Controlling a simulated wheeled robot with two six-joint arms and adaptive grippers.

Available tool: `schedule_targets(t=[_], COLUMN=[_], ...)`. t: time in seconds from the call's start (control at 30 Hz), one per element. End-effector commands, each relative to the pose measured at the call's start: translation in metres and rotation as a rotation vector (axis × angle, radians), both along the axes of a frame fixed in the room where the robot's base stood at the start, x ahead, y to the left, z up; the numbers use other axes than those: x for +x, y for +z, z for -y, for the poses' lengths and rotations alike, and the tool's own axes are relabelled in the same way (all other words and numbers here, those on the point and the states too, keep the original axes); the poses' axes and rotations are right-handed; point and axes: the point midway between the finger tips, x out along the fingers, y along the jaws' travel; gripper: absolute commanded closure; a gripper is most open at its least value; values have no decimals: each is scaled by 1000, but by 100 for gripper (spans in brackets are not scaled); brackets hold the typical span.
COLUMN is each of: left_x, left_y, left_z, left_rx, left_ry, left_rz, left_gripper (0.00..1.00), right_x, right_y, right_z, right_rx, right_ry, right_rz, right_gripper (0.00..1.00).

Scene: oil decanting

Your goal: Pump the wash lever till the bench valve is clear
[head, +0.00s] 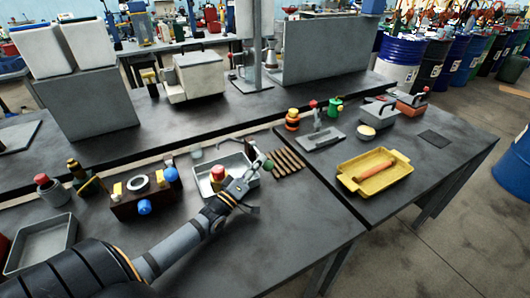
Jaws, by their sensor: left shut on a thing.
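My left gripper (249,178) reaches in from the lower left, over the right side of a grey metal tray (207,166). It is shut on what looks like a lever with a green ball knob (268,165); the fingers hide most of it. A small red-and-yellow capped part (218,174) stands in the tray, left of the gripper. A brown block with blue knobs and a white ring (142,197) stands left of the tray; I cannot tell whether it is the bench valve. My right gripper is out of view.
Thin brown strips (289,162) lie right of the gripper. A yellow tray (347,182) with an orange roll-shaped object (375,171) sits on the right bench. An empty grey tray (40,243) is at the left. The front middle of the bench is clear.

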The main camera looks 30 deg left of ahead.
Motion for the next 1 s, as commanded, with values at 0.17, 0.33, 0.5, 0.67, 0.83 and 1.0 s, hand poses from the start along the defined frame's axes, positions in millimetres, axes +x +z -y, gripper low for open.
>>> schedule_targets(t=[0.17,0.33,0.5,0.67,0.83,1.0], left_x=[0,0,-15,-51,-91,-117], left_y=[1,1,-5,-5,-5,-4], left_z=[0,0,-2,-6,-12,-16], left_rx=[1,1,1,4,4,2], left_ry=[-2,-2,-6,-11,-11,-9], left_rz=[3,2,-1,-3,-4,1], left_gripper=[100,100,100,100,100,100], right_x=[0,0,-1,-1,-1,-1], right_y=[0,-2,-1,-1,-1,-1], right_z=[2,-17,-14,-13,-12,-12], right_rx=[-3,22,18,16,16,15], right_ry=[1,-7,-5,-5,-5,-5], right_rz=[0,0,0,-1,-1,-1], right_gripper=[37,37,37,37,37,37])
